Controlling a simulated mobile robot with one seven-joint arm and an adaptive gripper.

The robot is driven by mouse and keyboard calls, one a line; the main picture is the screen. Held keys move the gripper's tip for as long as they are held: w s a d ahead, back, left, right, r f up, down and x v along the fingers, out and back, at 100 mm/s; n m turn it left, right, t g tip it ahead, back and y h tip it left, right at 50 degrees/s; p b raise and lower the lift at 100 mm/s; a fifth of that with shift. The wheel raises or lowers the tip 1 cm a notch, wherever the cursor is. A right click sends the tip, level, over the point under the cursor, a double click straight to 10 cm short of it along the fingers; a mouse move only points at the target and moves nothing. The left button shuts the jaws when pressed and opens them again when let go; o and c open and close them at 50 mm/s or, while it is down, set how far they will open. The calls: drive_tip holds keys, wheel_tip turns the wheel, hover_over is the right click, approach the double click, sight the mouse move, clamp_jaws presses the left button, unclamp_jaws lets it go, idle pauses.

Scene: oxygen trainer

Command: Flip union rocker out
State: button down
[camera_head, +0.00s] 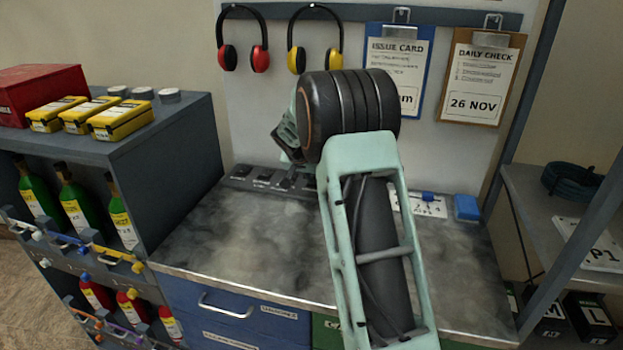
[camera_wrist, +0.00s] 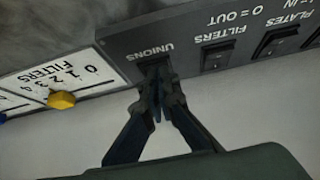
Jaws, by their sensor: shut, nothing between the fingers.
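The switch strip is a dark panel (camera_wrist: 215,30) with several black rockers, seen upside down in the wrist view. The UNIONS rocker (camera_wrist: 154,63) is at the end nearest the FILTERS card, under its white label. My gripper (camera_wrist: 157,84) is shut and empty, with its fingertips right at this rocker. The fingers cover part of it, so I cannot tell which way it is tilted, nor whether they touch it. In the head view the strip (camera_head: 263,180) runs along the back of the bench; my arm hides its right end and the fingertips.
The FILTERS rocker (camera_wrist: 217,57) and PLATES rocker (camera_wrist: 276,40) sit beside the UNIONS one. A white FILTERS card (camera_wrist: 75,74) with a yellow marker (camera_wrist: 62,100) adjoins the strip. A blue block (camera_head: 466,208) lies at the back right. The bench top (camera_head: 245,240) is clear at left.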

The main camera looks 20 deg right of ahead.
drive_tip(key=shift+r, duration=0.7)
drive_tip(key=shift+r+p, duration=0.2)
drive_tip(key=shift+p, duration=0.1)
drive_tip(key=v, duration=1.2)
drive_tip(key=shift+s+a, duration=0.3)
drive_tip(key=shift+s, duration=0.1)
drive_tip(key=shift+r, duration=0.15)
